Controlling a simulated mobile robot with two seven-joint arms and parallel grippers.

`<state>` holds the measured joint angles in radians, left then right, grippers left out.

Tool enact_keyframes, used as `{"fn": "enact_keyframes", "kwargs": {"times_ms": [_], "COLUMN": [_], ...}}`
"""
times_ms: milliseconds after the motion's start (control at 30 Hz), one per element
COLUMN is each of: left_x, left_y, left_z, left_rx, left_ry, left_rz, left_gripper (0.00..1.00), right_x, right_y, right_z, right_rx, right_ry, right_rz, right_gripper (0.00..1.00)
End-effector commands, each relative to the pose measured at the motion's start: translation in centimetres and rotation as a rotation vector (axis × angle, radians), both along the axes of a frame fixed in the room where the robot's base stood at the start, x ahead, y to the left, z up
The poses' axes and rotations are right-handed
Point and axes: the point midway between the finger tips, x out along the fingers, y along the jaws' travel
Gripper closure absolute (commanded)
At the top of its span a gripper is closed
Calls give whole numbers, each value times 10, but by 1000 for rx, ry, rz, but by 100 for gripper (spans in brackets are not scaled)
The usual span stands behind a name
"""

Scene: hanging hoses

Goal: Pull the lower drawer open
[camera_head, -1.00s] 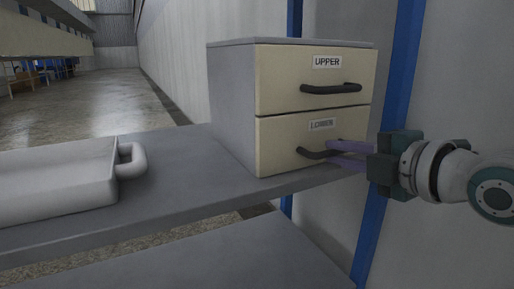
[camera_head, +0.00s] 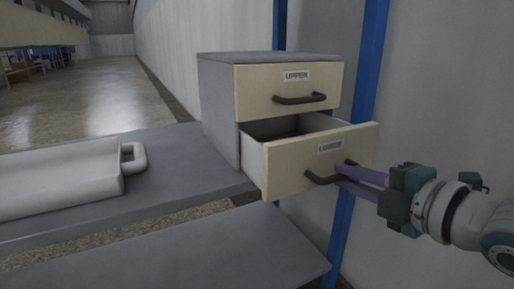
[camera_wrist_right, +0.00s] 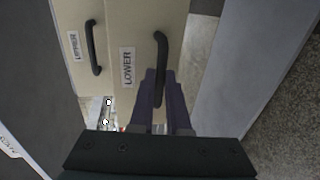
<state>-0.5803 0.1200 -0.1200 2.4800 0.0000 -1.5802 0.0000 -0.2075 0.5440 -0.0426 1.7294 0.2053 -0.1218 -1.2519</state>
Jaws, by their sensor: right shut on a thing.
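The lower drawer (camera_head: 300,170) has a cream front with a LOWER label and stands well out of the grey cabinet (camera_head: 218,110). Its inside shows as a dark hollow behind the front. The dark curved handle (camera_head: 322,179) of the lower drawer is between the purple fingers of my right gripper (camera_head: 342,174), which is shut on it. In the right wrist view the fingers (camera_wrist_right: 160,88) close around one end of the handle (camera_wrist_right: 161,50). The upper drawer (camera_head: 285,88) is closed, with its own dark handle (camera_head: 300,99). My left gripper is not in view.
The cabinet stands on a grey shelf (camera_head: 160,165). A white tray with a loop handle (camera_head: 60,185) lies on the shelf at left. A lower shelf board (camera_head: 230,255) sits below. A blue post (camera_head: 357,100) and a grey wall are behind at right.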

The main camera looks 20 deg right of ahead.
Motion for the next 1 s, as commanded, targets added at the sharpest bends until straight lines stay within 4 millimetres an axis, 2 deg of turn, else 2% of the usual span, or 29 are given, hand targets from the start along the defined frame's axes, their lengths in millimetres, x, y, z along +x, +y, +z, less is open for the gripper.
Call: {"fn": "enact_keyframes", "kwargs": {"times_ms": [33,100,300,733,767,1000], "left_x": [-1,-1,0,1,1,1], "left_y": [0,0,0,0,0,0], "left_z": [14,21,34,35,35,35], "left_rx": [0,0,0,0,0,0], "left_ry": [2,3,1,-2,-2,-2], "left_rz": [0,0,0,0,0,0], "left_gripper": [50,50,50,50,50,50], "right_x": [-8,-18,-38,-43,-43,-42], "right_y": [0,-1,-3,-3,-3,-3], "right_z": [5,4,1,-2,-2,-2], "right_rx": [0,1,1,1,1,0], "right_ry": [8,9,7,4,4,4], "right_rz": [-1,-1,-1,-1,-1,-1], "right_gripper": [100,100,100,100,82,57]}}
